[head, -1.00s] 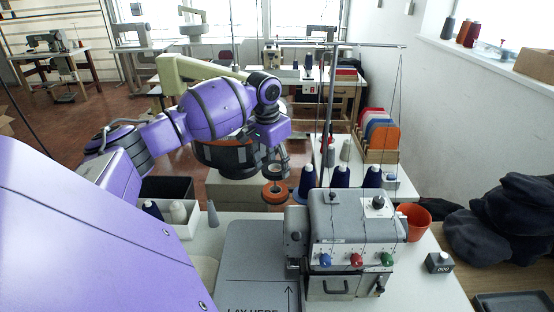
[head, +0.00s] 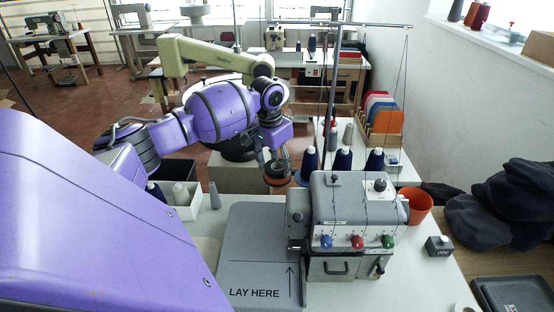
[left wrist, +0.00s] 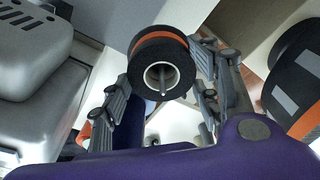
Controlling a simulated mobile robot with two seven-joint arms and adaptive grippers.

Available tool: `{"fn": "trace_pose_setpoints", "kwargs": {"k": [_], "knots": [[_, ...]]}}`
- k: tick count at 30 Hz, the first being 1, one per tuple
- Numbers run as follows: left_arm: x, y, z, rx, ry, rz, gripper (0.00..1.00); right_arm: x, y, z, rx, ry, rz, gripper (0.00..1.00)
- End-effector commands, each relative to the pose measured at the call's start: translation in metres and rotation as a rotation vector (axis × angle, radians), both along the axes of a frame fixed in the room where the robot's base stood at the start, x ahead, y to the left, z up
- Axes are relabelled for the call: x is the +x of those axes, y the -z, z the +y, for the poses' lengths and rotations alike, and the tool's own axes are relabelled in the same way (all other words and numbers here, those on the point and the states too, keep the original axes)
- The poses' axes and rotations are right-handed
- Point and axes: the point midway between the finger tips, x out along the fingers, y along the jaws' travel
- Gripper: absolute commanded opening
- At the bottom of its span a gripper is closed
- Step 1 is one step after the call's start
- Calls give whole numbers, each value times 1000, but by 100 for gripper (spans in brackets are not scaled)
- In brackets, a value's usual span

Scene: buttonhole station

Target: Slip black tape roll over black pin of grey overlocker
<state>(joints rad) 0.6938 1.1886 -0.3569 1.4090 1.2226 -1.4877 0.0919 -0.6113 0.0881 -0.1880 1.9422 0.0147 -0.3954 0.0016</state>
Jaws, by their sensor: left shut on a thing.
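The black tape roll (left wrist: 145,66), with an orange band and a pale core, sits between the fingers of my left gripper (left wrist: 163,95) in the left wrist view. In the head view my left gripper (head: 272,165) is shut on the roll (head: 278,174), left of and behind the grey overlocker (head: 352,210). The roll is held apart from the overlocker. A thin dark rod shows within the roll's hole; I cannot tell what it belongs to. I cannot pick out the black pin for sure. My right gripper is not in view.
Dark blue thread cones (head: 342,161) stand behind the overlocker. An orange-red cup (head: 417,206) and a small counter box (head: 438,245) are to its right. A white bin (head: 184,200) and a grey cone (head: 214,195) stand at left. The grey LAY HERE plate (head: 255,262) is clear.

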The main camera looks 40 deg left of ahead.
Motion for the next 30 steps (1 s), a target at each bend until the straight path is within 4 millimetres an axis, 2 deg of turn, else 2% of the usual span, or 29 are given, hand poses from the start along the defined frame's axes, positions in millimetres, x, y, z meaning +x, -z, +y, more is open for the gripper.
{"fn": "trace_pose_setpoints", "kwargs": {"k": [11, 12, 17, 26, 30], "knots": [[0, 2, 0, 0, 0, 0, 37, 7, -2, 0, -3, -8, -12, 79], [0, 2, 0, 0, 0, 0, 59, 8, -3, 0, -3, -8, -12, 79], [0, 2, 0, 0, -1, 0, 79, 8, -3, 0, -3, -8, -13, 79], [0, 2, 0, 0, -1, 0, 79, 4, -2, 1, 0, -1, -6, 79], [-1, -8, 1, 2, -1, -3, 79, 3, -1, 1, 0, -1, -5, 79]]}}
